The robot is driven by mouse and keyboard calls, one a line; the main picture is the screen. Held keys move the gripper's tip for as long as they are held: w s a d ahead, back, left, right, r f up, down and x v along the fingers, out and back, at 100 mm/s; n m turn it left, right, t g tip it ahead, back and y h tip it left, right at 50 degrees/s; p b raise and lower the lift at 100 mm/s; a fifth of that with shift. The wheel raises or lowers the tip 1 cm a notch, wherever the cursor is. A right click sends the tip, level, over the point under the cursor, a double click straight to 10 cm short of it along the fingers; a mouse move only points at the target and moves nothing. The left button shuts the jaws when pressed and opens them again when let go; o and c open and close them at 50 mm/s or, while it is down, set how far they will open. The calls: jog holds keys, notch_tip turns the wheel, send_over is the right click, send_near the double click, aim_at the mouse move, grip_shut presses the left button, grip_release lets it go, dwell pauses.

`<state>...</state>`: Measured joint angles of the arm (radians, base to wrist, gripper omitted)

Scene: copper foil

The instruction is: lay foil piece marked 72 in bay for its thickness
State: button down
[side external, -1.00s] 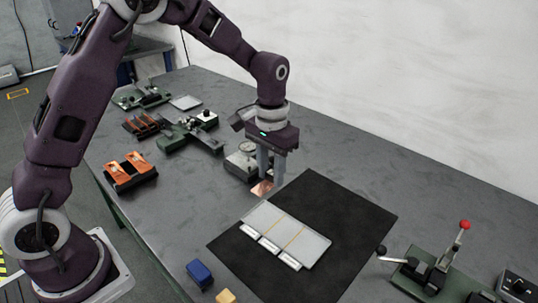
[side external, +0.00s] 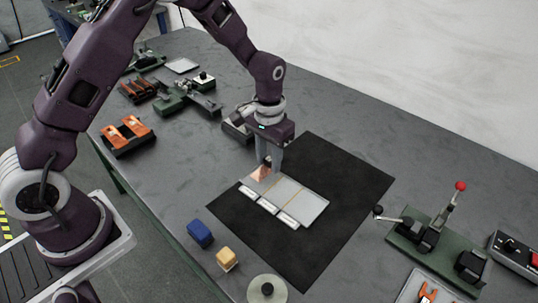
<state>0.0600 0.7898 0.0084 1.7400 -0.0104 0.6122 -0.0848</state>
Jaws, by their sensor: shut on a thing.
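My gripper (side external: 271,169) points down and is shut on a small copper foil piece (side external: 260,174). The foil is at the far left end of a light grey tray (side external: 311,204), over its left bay. I cannot tell whether the foil touches the tray floor or hangs just above it. The tray lies on a black mat, is split by thin orange dividers, and has white labels (side external: 267,206) along its near edge. The label text and any mark on the foil are too small to read. The fingers hide part of the foil.
The black mat (side external: 335,175) has free room right of the tray. A dial gauge (side external: 237,130) stands behind my gripper. A red-knobbed lever device (side external: 432,237) is at right.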

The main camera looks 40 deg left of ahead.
aim_at(269, 161)
jog(key=shift+f, duration=1.4)
dwell(1.4)
jog(key=c, duration=1.3)
grip_release()
jog(key=shift+c, duration=0.2)
jog(key=shift+r, duration=1.55)
jog(key=o, duration=0.5)
jog(key=shift+o, duration=0.2)
jog(key=shift+r, duration=2)
